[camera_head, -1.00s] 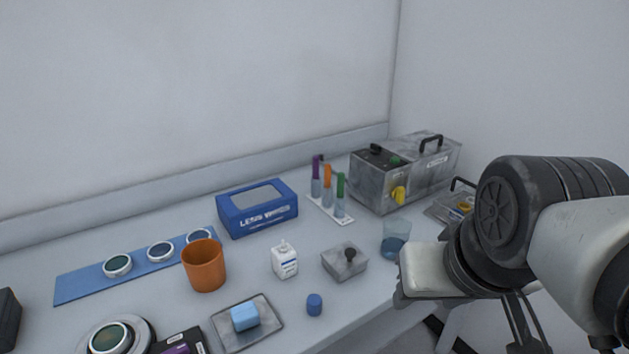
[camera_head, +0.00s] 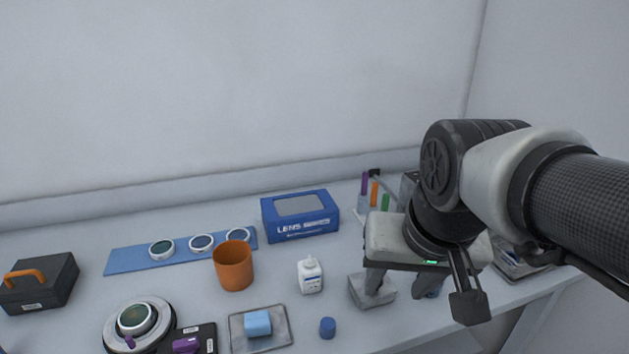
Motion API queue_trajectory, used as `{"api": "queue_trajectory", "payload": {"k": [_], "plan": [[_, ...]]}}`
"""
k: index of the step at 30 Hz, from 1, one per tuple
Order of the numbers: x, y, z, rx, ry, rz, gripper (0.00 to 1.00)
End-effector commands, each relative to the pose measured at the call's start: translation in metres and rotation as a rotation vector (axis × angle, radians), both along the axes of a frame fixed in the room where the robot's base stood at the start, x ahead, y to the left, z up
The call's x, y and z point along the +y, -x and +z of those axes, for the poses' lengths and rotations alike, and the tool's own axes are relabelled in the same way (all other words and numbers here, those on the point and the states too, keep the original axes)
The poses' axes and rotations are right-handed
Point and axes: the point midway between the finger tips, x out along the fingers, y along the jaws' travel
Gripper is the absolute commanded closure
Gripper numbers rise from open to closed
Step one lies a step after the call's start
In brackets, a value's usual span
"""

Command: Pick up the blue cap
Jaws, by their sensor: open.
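The blue cap (camera_head: 327,328) is a small dark blue cylinder standing upright on the bench near its front edge. It is right of a metal tray with a light blue block and below the white bottle. My gripper (camera_head: 398,292) hangs above the bench to the right of the cap, fingers pointing down. It is open, and its fingers are apart from the cap. One finger overlaps the grey metal box (camera_head: 362,293) in the view; I cannot tell whether they touch.
An orange cup (camera_head: 233,266), a white bottle (camera_head: 310,275) and a blue lens wipes box (camera_head: 300,216) stand behind the cap. The metal tray (camera_head: 283,313) lies left of it. A black case (camera_head: 62,285) stands far left. The bench just around the cap is clear.

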Motion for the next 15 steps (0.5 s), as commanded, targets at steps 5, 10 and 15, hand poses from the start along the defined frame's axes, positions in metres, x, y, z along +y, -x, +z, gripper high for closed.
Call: {"api": "queue_trajectory", "payload": {"k": [5,10,15], "plan": [[0.023,-0.027,0.016,0.121,-0.046,-0.094,0.54],[0.054,-0.055,0.017,0.262,-0.063,-0.228,0.54],[0.079,-0.073,0.006,0.356,-0.051,-0.344,0.54]]}}
